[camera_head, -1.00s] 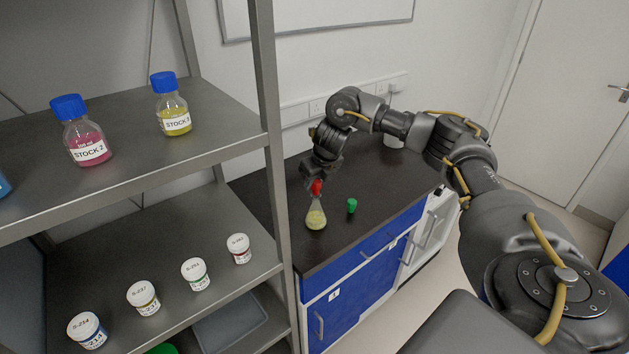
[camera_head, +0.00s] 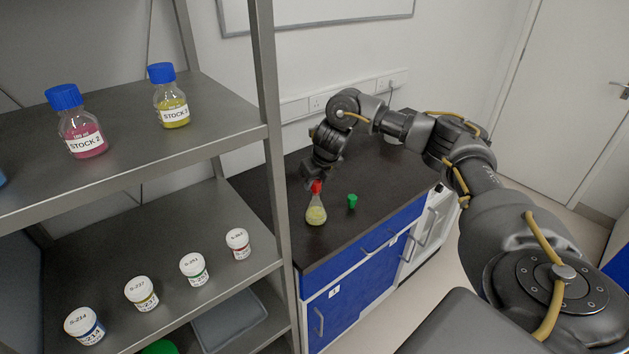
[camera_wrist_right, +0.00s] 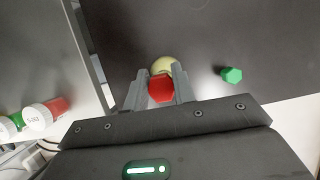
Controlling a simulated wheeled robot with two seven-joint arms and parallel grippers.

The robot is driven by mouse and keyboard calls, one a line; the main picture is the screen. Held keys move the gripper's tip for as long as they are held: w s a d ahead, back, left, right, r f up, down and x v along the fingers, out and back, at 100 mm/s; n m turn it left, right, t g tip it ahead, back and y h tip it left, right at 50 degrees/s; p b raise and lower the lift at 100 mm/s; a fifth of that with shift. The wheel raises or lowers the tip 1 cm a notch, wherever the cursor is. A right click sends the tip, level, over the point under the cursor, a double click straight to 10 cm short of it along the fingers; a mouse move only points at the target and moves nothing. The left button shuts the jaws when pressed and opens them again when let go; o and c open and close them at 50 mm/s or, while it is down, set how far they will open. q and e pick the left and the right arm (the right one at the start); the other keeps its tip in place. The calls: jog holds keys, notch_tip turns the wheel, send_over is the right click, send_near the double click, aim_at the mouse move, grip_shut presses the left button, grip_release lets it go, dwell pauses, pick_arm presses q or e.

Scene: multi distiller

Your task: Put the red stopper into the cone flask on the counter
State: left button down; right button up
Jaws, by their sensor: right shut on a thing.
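The cone flask (camera_head: 316,211) stands upright on the dark counter (camera_head: 385,190) and holds a pale yellow-green content. The red stopper (camera_head: 316,187) is at the flask's mouth, in line with its neck; how deep it sits cannot be told. My right gripper (camera_head: 313,182) points down over the flask. In the right wrist view its two fingers (camera_wrist_right: 160,88) are shut on the red stopper (camera_wrist_right: 161,90), and the flask (camera_wrist_right: 165,66) shows partly behind it. My left gripper is not in view.
A green stopper (camera_head: 352,201) stands on the counter right of the flask. A grey metal shelf (camera_head: 215,125) on the left carries stock bottles (camera_head: 172,103) and several white-lidded jars (camera_head: 238,243); its post (camera_head: 272,150) stands close left of the flask. The counter's right part is clear.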

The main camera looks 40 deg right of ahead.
jog(key=shift+f, duration=0.3)
jog(key=o, duration=1)
jog(key=shift+s+r, duration=0.15)
jog(key=shift+r, duration=0.3)
jog(key=p+v, duration=0.1)
jog(key=v, duration=0.9)
jog(key=shift+p, duration=0.3)
jog(key=shift+f, duration=0.15)
